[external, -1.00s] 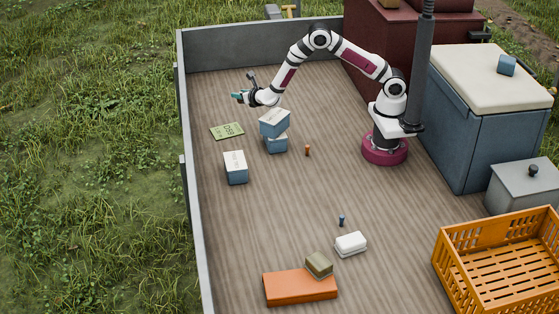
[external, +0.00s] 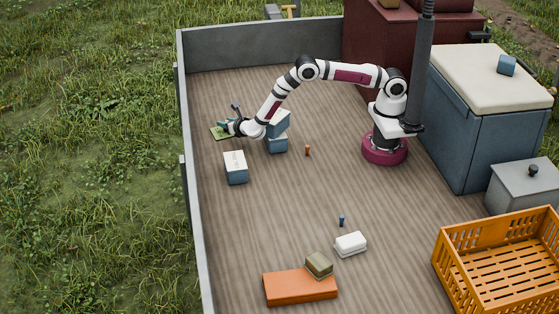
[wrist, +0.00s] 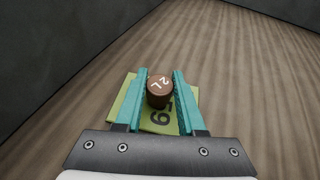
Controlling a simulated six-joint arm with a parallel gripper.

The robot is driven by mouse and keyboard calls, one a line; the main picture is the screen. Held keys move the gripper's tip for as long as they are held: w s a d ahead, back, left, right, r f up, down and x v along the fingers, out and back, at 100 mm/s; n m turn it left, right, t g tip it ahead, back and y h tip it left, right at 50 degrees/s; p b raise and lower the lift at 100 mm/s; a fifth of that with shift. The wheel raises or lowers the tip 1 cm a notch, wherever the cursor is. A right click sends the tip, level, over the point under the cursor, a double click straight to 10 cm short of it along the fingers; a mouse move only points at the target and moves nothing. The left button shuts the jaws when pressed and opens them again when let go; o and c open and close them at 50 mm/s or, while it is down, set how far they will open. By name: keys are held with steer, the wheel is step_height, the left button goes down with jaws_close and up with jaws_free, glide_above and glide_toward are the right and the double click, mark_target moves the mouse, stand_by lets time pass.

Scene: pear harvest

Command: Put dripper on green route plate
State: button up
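The dripper (wrist: 160,92) is a small brown cylinder with a white "2L" mark on its top. It sits between the teal fingers of my gripper (wrist: 160,80), which look shut on it. The green route plate (wrist: 124,106) lies flat under the fingers and carries dark figures, partly hidden by the fingers and dripper. In the external view my gripper (external: 223,126) is low over the plate (external: 217,135) and covers much of it. I cannot tell whether the dripper touches the plate.
Two stacked blue boxes with pale lids (external: 277,143) stand just right of my gripper, and another blue box (external: 236,170) stands in front of it. A small orange cylinder (external: 307,151) stands near the stack. The grey side wall (external: 190,190) runs at left.

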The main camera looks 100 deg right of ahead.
steer(key=o, duration=0.4)
steer(key=shift+r, duration=0.1)
steer(key=v, duration=0.3)
steer(key=shift+w+r, duration=0.1)
step_height(320, 180, up, 7)
steer(key=s+a+r+m+g+y, duration=0.1)
steer(key=s+r+m+g, duration=0.1)
steer(key=s+r+m, duration=0.4)
steer(key=s+a+r+m+g+y, duration=0.1)
steer(key=s+r+m+g, duration=0.3)
steer(key=s, duration=0.4)
steer(key=s+a+r+m+y, duration=0.2)
steer(key=s+a+m+y, duration=1)
steer(key=s+a+m, duration=0.6)
steer(key=s+a, duration=0.4)
steer(key=s, duration=0.4)
steer(key=shift+s+a, duration=0.15)
steer(key=shift+a, duration=0.05)
